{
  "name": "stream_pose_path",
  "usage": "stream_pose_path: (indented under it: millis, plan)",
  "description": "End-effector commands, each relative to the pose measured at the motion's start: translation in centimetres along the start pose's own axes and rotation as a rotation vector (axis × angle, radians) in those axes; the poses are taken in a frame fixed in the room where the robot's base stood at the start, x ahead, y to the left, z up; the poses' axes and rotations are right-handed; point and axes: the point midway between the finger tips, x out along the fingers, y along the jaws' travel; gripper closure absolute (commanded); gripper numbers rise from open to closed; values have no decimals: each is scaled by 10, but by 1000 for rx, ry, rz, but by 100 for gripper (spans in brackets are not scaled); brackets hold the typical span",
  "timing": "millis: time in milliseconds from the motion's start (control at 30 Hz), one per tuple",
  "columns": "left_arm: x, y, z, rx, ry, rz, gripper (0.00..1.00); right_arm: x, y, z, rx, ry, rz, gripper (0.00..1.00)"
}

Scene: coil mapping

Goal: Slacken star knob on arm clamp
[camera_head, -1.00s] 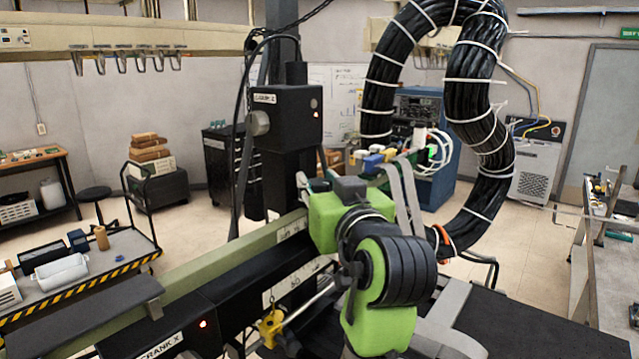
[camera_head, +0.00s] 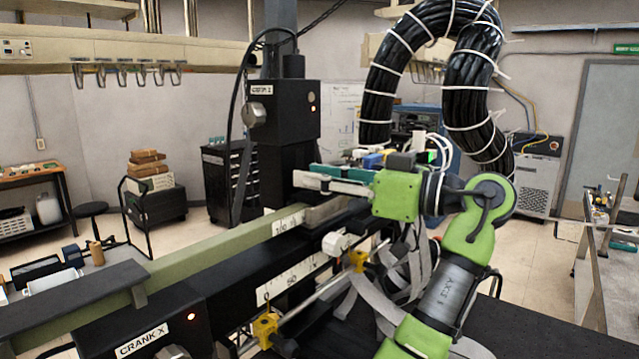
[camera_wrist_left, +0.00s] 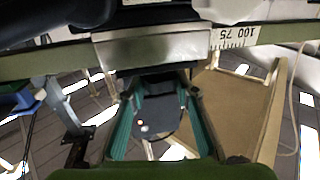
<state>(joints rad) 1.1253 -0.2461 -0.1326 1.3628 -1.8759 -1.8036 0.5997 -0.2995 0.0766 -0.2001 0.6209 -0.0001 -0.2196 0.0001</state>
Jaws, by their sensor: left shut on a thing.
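My left gripper (camera_head: 308,179) comes in from the right in the head view, its teal and pale fingers pointing left at the black upright column (camera_head: 272,185). In the left wrist view the two teal fingers (camera_wrist_left: 160,92) stand apart, with a dark piece (camera_wrist_left: 158,84) between their tips, below a grey metal block (camera_wrist_left: 150,48). The gripper is shut on this dark piece. Its outline is unclear, so I cannot tell if it is the star knob. No star shape or clamp shows clearly in the head view. My right gripper is not in view.
A long horizontal beam with a scale (camera_head: 290,280) runs below the gripper. Yellow brackets (camera_head: 265,330) and a thin rod (camera_head: 315,300) sit in front. Grey straps (camera_head: 365,300) hang under my arm. A thick black cable bundle (camera_head: 465,105) arches behind.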

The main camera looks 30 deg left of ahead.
Motion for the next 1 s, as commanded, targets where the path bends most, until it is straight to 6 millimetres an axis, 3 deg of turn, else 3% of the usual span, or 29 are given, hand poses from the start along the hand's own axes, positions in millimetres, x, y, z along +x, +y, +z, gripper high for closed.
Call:
stream_pose_path:
  millis: [400, 1000]
  plan:
    - [1, 1, 0, 5, -4, -248, 93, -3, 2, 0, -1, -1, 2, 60]
    - [1, 0, 3, 5, -6, -321, 93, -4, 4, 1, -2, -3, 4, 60]
